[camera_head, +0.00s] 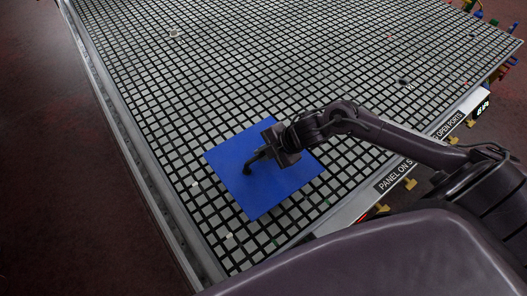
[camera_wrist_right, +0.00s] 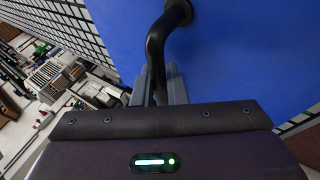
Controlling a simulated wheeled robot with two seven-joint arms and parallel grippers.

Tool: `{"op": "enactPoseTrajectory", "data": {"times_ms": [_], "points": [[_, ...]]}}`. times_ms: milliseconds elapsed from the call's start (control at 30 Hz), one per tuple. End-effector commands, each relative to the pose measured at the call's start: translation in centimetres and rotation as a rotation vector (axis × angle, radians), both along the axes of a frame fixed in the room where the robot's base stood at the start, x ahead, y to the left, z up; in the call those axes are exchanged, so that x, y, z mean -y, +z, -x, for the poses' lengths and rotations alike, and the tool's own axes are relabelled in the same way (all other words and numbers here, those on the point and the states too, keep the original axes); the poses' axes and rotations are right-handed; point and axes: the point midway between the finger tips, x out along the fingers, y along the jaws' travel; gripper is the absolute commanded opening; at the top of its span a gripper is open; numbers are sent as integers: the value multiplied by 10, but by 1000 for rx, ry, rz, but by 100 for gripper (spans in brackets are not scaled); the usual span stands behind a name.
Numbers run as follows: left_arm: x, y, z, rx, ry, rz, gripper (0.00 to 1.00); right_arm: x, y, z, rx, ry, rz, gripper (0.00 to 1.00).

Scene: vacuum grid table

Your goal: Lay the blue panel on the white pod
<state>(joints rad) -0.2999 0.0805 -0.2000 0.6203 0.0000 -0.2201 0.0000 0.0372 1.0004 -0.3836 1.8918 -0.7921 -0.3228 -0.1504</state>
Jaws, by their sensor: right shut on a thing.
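The blue panel (camera_head: 245,192) is a flat square with a black bent handle (camera_head: 249,165). It is near the front of the grid table in the head view, and I cannot tell whether it touches the grid. My right gripper (camera_head: 266,153) is shut on the handle, above the panel. In the right wrist view the grey fingers of the right gripper (camera_wrist_right: 159,84) close around the black handle (camera_wrist_right: 157,45), with the blue panel (camera_wrist_right: 240,50) behind. A small pale object (camera_head: 174,33), perhaps the white pod, sits at the far left of the grid. My left gripper is out of view.
The grid table (camera_head: 290,60) is mostly clear beyond the panel. A small dark item (camera_head: 403,82) sits at the right. Small white and green bits lie near the front. A raised rim (camera_head: 110,105) runs along the left edge.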

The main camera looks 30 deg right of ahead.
Motion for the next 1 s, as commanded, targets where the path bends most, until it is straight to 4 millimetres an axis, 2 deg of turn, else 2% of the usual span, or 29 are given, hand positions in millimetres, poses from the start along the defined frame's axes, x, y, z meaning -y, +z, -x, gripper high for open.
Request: {"op": "enactPoseTrajectory", "data": {"times_ms": [367,1000], "points": [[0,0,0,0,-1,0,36,0,0,-1,4,0,-1,0],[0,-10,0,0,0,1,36,0,-12,-1,4,0,-2,0]]}}
